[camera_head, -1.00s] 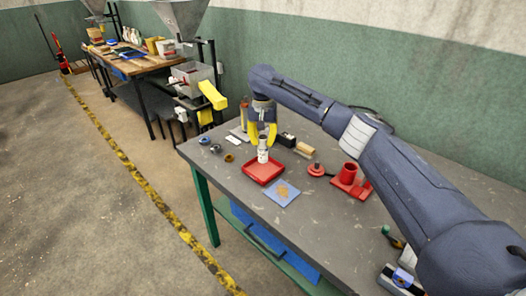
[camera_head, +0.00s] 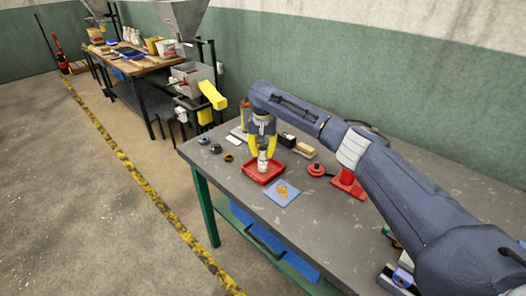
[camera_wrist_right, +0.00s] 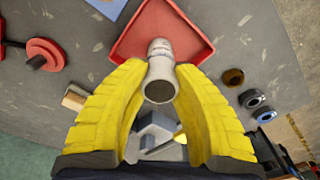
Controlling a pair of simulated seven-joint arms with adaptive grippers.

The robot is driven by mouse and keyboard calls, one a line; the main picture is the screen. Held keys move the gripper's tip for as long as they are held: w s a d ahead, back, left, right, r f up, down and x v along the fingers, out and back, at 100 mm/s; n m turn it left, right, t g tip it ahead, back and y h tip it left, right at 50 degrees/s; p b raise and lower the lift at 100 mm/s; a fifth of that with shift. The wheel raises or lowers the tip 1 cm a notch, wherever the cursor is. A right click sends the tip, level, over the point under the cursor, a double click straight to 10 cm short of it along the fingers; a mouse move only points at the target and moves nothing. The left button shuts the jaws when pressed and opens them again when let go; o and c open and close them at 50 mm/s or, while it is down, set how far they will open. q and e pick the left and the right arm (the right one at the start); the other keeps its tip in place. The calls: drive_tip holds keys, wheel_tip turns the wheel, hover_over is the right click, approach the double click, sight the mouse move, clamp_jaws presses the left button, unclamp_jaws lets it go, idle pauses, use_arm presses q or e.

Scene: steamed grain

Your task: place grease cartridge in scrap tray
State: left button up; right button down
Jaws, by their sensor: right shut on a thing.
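The grease cartridge (camera_head: 262,161) is a small whitish cylinder, upright, between the yellow fingers of my right gripper (camera_head: 262,150). The fingers are shut on it. It is over the red scrap tray (camera_head: 251,179); I cannot tell whether its lower end touches the tray floor. In the right wrist view the cartridge (camera_wrist_right: 160,80) shows end-on between the fingertips (camera_wrist_right: 160,88), with the red tray (camera_wrist_right: 125,48) beyond it. My left gripper is not in view.
A blue mat (camera_head: 276,200) with an amber item (camera_head: 282,190) lies in front of the tray. Several small rings (camera_head: 216,148) lie left of it. A red stand (camera_head: 347,183) and a red disc (camera_head: 317,169) are to the right.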

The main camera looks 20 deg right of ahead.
drive_tip(key=c, duration=1.1)
unclamp_jaws()
drive_tip(key=shift+c, duration=0.2)
wheel_tip(320, 180, up, 12)
drive_tip(key=shift+s+a, duration=0.15)
drive_tip(key=shift+s, duration=0.05)
drive_tip(key=shift+r, duration=0.1)
